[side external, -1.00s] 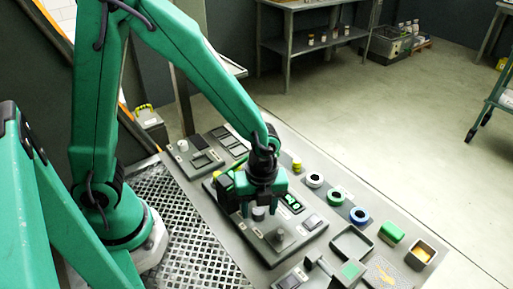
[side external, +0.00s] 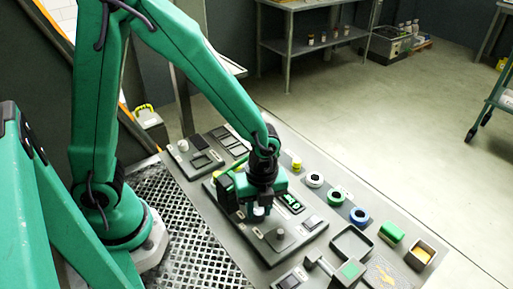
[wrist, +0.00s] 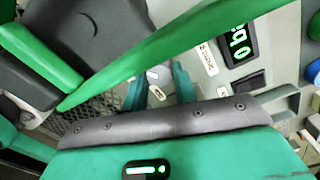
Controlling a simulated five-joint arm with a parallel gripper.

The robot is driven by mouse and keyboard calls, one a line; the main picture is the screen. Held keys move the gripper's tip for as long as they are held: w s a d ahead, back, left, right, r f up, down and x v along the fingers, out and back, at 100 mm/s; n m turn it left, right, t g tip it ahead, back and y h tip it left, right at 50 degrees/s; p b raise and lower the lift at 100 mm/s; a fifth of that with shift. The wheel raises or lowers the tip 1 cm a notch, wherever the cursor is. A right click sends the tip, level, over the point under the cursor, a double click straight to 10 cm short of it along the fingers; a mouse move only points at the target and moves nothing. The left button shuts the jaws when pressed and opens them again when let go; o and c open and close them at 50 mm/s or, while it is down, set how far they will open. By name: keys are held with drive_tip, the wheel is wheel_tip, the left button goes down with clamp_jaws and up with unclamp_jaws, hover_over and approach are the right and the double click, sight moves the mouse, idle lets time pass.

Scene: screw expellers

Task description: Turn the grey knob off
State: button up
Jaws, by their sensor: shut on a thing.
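A light grey knob (side external: 258,211) stands on a grey control panel (side external: 236,219). My gripper (side external: 257,212) points down over it, with its green fingers at either side of the knob, shut on it. In the wrist view the two fingertips (wrist: 159,90) flank a small pale part of the knob (wrist: 157,93); most of it is hidden. A lit green display (side external: 291,202) lies beside my gripper and also shows in the wrist view (wrist: 238,42).
White, green and blue rings (side external: 358,215) line the right side of the table. A perforated plate (side external: 190,235) lies left of the panel.

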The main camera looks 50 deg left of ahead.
sight(260, 210)
drive_tip(key=n, duration=0.4)
drive_tip(key=shift+a+n, duration=0.1)
drive_tip(key=shift+n, duration=1.8)
drive_tip(key=o, duration=1)
drive_tip(key=shift+r, duration=0.1)
drive_tip(key=shift+w+r, duration=0.2)
drive_tip(key=shift+r, duration=3.6)
drive_tip(key=shift+c, duration=0.2)
